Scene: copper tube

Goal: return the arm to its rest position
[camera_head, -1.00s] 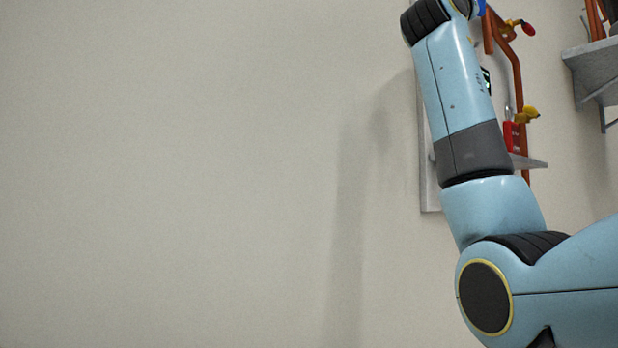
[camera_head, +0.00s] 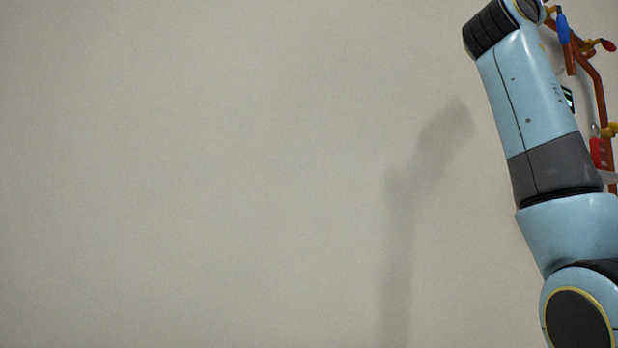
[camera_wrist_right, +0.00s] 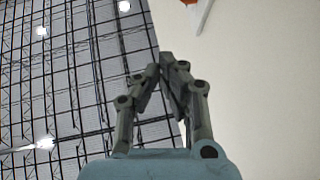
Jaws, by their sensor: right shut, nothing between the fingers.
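My right arm (camera_head: 540,110) rises along the right side of the head view, upright and leaning a little left at its top. Its gripper is outside the head view. In the right wrist view my right gripper (camera_wrist_right: 165,62) is shut with its fingertips together and nothing between them. It points up beside a pale wall, with the ceiling structure behind it. My left gripper is in neither view.
Copper pipework (camera_head: 599,88) with a blue-handled valve (camera_head: 563,29), a red-handled part (camera_head: 608,45) and a yellow fitting (camera_head: 610,129) shows at the right, partly behind my arm. The plain wall (camera_head: 200,170) fills the left and middle.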

